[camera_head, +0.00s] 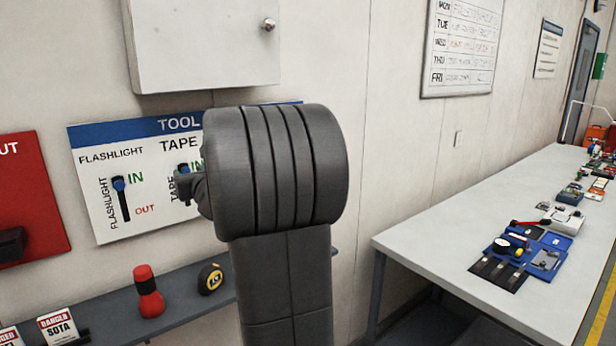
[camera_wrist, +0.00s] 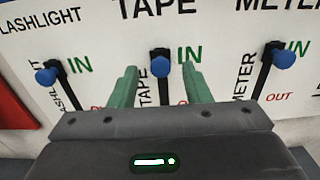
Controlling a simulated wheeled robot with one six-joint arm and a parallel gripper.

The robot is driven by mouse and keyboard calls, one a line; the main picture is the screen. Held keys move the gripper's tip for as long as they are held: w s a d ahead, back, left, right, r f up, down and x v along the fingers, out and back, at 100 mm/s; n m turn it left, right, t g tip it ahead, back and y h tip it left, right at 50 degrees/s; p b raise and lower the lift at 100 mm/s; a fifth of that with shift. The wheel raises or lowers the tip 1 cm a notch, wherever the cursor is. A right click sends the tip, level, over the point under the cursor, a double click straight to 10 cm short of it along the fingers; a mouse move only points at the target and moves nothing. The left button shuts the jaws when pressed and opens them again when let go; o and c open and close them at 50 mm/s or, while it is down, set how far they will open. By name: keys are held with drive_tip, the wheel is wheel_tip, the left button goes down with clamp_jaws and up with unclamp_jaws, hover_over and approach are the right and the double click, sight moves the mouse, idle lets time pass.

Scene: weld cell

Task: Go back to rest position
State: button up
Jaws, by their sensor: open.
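My gripper (camera_wrist: 158,82) is open in the wrist view, its two green fingers spread apart with nothing held between them. The blue knob of the tape slider (camera_wrist: 160,61) shows between the fingers, at the IN mark. In the head view my arm hides most of the gripper, which is near the tool board (camera_head: 95,145) on the wall. The flashlight slider (camera_head: 119,184) has its blue knob at IN. The meter slider's blue knob (camera_wrist: 283,59) is also by IN. Whether the fingers touch the tape knob I cannot tell.
A shelf (camera_head: 190,303) below the board holds a red flashlight (camera_head: 147,290), a yellow tape measure (camera_head: 211,279) and danger tags (camera_head: 58,327). A white cabinet (camera_head: 200,45) hangs above. A long table (camera_head: 430,240) with several tools stands right.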

drive_tip(key=f+b, duration=0.2)
drive_tip(key=f, duration=0.1)
drive_tip(key=w+a+f+b, duration=0.1)
drive_tip(key=f+b, duration=0.2)
drive_tip(key=f, duration=0.1)
drive_tip(key=f+b, duration=0.2)
drive_tip(key=f, duration=0.1)
drive_tip(key=shift+w+a+f, duration=0.15)
drive_tip(key=shift+w, duration=0.15)
drive_tip(key=s+d+n+g+y, duration=0.1)
drive_tip(key=s+d+n, duration=0.1)
drive_tip(key=s, duration=0.4)
drive_tip(key=s+d+r+n+b, duration=0.1)
drive_tip(key=s+d+n, duration=0.1)
drive_tip(key=s, duration=0.3)
drive_tip(key=shift+s+d+n+g+y, duration=0.3)
drive_tip(key=shift+s+g+y, duration=0.1)
drive_tip(key=shift+d, duration=0.1)
